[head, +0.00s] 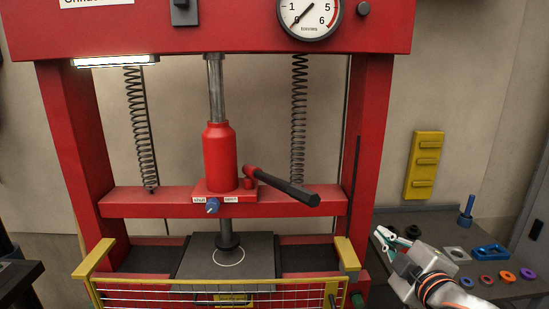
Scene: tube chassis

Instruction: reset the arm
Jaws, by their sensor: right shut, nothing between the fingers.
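My right gripper (384,239) is at the lower right, beside the press frame and above the front left of the dark side table. Its fingers are shut and empty. It is well apart from the press's pump handle (285,187), a dark bar with a red socket that slopes down to the right from the red bottle jack (220,157). The jack stands on the red crossbeam (130,202). A blue-tipped valve knob (212,206) is on the jack's base. My left gripper is not in view.
The dark side table (440,220) holds several coloured rings, a blue tray (490,253) and a blue post (468,207). A yellow rack (424,165) hangs on the wall. A yellow-framed mesh guard (140,294) stands before the press plate (190,262).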

